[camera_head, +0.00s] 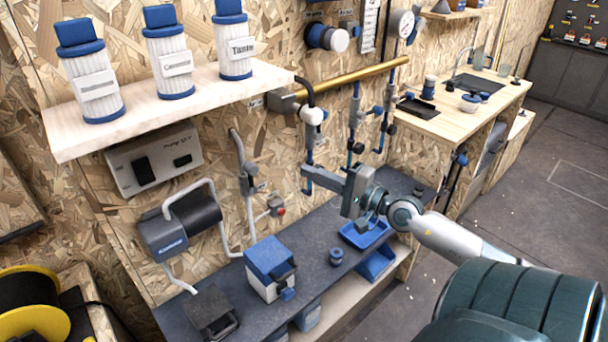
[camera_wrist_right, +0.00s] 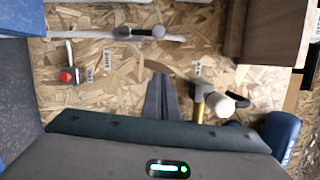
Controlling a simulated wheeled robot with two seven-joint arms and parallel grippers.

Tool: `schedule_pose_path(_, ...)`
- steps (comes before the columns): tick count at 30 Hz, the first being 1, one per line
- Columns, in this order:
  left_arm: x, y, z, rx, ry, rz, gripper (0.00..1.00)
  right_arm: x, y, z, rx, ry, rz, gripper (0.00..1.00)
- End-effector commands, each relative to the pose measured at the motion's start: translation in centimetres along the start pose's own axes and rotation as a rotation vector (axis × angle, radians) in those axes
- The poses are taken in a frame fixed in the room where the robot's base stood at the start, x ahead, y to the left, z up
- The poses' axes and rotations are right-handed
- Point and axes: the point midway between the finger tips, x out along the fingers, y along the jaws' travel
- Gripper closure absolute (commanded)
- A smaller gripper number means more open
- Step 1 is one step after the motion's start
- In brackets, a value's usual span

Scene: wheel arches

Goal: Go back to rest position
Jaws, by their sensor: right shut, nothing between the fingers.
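My right gripper (camera_head: 310,174) reaches in from the right in the head view and hangs in the air above the dark bench. Its fingers point left toward the chipboard wall. In the right wrist view the two fingers (camera_wrist_right: 161,97) are together and hold nothing. The wall, with a red button and a brass pipe with a white cap, shows behind them. My left gripper is not in the head view.
A pale shelf (camera_head: 150,118) with several blue-lidded containers is at upper left. A brass pipe (camera_head: 350,83) with hanging valves runs close behind the right gripper. On the dark bench (camera_head: 322,277) stand a blue-and-white box (camera_head: 268,268) and a blue tray (camera_head: 365,234).

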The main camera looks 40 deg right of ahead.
Motion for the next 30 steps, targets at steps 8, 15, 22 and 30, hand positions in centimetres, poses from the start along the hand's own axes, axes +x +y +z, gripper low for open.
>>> schedule_pose_path(8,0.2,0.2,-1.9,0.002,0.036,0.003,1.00,-0.6,-0.1,0.0,0.000,0.000,0.000,1.00)
schedule_pose_path(15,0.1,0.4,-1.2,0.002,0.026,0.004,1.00,-0.5,-0.1,0.0,0.000,0.000,0.000,1.00)
schedule_pose_path(22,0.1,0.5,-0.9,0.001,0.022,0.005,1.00,-0.5,0.0,0.0,0.000,0.000,0.000,1.00)
schedule_pose_path(30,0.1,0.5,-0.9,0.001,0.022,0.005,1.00,-1.0,-0.3,1.0,0.213,0.011,-0.073,1.00)
